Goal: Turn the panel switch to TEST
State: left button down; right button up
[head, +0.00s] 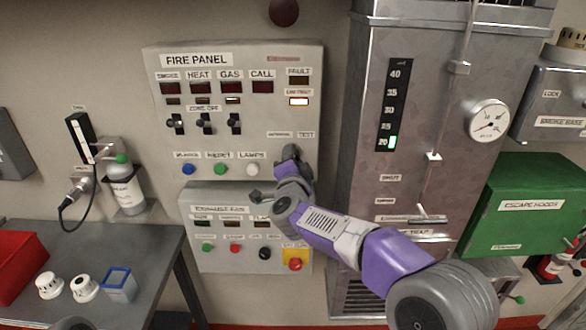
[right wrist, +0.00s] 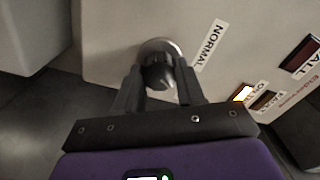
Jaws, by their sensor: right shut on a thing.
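The fire panel (head: 240,55) is a pale grey box on the wall. Its panel switch is a dark round knob (right wrist: 158,72) on a light collar, seen in the right wrist view. My right gripper (head: 289,155) is at the panel's lower right and hides the knob in the head view. In the right wrist view its fingers (right wrist: 160,88) are shut on the knob, one on each side. The NORMAL label (right wrist: 208,46) is beside the knob. The TEST label (head: 306,134) is above the gripper in the head view. The knob's pointer direction is unclear. My left gripper is not in view.
An amber lamp (head: 298,101) is lit on the panel. Black zone switches (head: 206,123) and coloured buttons (head: 220,169) are left of my gripper. A lower panel (head: 205,262) sits beneath. A metal cabinet (head: 365,100) stands close on the right.

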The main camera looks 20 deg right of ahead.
jog(key=shift+f+m+b, duration=0.1)
jog(key=shift+m+b, duration=0.95)
jog(key=shift+m, duration=0.65)
jog(key=o, duration=1)
jog(key=v, duration=0.7)
jog(key=shift+s+a, duration=0.1)
jog(key=shift+s, duration=0.2)
